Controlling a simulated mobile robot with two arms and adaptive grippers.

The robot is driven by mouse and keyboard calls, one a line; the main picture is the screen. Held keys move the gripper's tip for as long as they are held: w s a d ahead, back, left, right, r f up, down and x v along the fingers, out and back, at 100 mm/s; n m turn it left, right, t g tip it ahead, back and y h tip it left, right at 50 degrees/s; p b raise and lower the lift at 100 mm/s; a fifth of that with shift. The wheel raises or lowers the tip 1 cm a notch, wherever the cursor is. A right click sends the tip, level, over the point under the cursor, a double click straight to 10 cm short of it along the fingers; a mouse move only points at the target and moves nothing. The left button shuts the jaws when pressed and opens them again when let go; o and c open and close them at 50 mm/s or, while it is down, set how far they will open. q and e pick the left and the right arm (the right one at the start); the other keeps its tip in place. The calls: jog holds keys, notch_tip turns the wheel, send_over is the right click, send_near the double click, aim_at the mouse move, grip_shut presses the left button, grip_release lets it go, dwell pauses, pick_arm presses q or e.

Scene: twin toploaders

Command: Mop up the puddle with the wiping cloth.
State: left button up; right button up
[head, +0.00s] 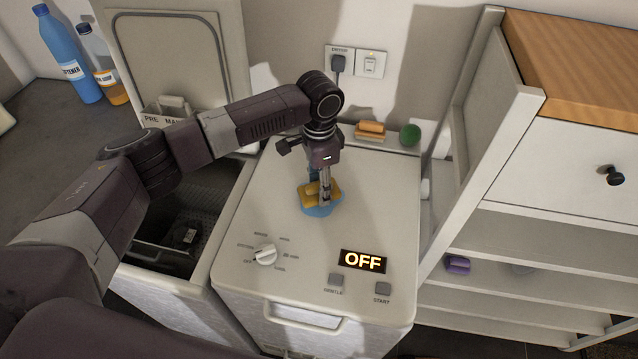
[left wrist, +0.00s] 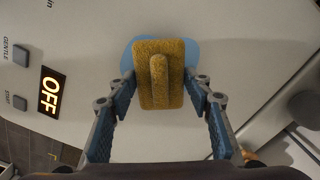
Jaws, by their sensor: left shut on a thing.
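The wiping cloth (head: 307,191) is a yellow pad with a raised ridge along its middle. It is on or just above the light blue puddle (head: 322,211) on the lid of the right toploader (head: 250,215). My left gripper (head: 325,197) points down and is shut on the cloth. In the left wrist view the cloth (left wrist: 174,60) is between the fingertips, and the puddle (left wrist: 128,62) shows around its edges. The rest of the puddle is hidden under the cloth. My right gripper is not in view.
An orange block-like thing (head: 371,130) and a green round thing (head: 410,135) are at the lid's back edge. A dial (head: 265,254), OFF display (head: 363,261) and buttons are at the front. The left toploader's lid (head: 172,55) is up. A shelf unit (head: 520,235) stands right.

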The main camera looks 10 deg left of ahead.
aim_at(332, 178)
pick_arm(q)
jog(key=shift+f, duration=0.6)
dwell(0.3)
jog(key=shift+d+p, duration=0.3)
jog(key=shift+d, duration=2.25)
jog(key=shift+w+a+b, duration=0.3)
jog(key=shift+w+a, duration=0.15)
jog(key=shift+w, duration=0.25)
jog(key=shift+w+a+b, duration=0.35)
jog(key=shift+w+a, duration=0.05)
jog(key=shift+w, duration=0.35)
jog(key=shift+w+a+b, duration=0.3)
jog(key=shift+w+a, duration=0.15)
jog(key=shift+w, duration=0.25)
